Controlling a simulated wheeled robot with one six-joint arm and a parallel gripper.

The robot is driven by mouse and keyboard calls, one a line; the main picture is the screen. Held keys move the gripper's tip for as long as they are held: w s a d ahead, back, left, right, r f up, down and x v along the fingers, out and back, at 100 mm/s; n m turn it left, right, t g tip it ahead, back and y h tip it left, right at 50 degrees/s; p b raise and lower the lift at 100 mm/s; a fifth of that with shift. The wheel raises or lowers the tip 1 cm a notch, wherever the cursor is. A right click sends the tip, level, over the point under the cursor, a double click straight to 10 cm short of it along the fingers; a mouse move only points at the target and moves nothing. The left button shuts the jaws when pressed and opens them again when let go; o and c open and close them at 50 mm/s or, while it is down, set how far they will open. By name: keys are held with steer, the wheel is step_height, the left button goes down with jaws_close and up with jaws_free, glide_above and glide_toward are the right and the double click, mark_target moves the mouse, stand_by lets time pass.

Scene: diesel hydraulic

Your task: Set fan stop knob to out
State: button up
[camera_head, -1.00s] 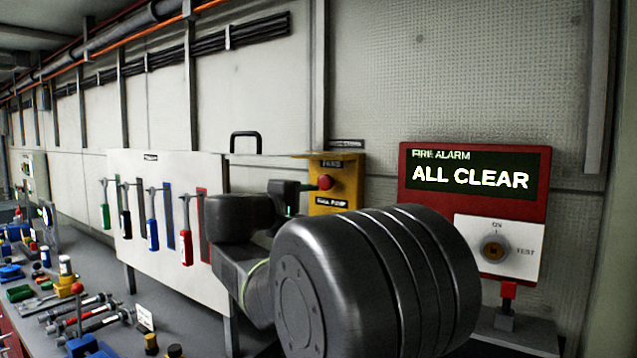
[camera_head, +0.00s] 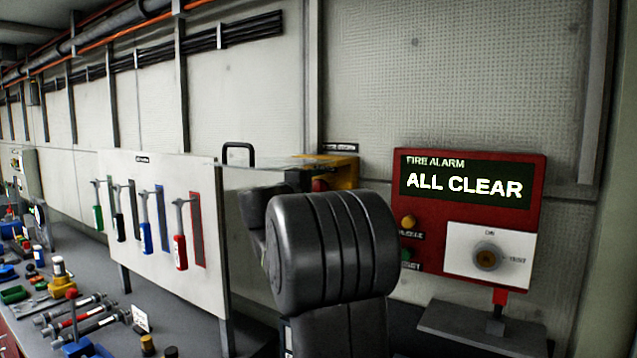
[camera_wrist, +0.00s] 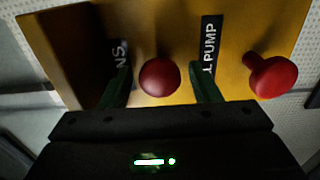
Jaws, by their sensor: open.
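The yellow box (camera_head: 345,172) is on the wall left of the fire alarm panel, mostly hidden by my arm. In the wrist view the box (camera_wrist: 225,25) fills the upper part. A label ending in "NS" is left of a round red knob (camera_wrist: 159,77), which appears to be the fan knob. My gripper (camera_wrist: 162,88) is open, with one dark green finger on each side of this knob. I cannot tell whether they touch it. A second red knob (camera_wrist: 272,76) is on the right, past the "PUMP" label. My gripper is hidden in the head view.
A bench (camera_head: 75,245) with many loose tools runs along the wall.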

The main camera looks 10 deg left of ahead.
steer(key=shift+w+d, duration=0.15)
steer(key=shift+w, duration=0.2)
jaws_close()
steer(key=shift+s+f+b, duration=0.2)
steer(key=shift+b, duration=0.25)
steer(key=shift+s+a+b, duration=0.3)
steer(key=shift+s+b, duration=0.25)
steer(key=shift+b, duration=0.1)
steer(key=shift+r, duration=0.1)
jaws_free()
steer(key=shift+s, duration=0.15)
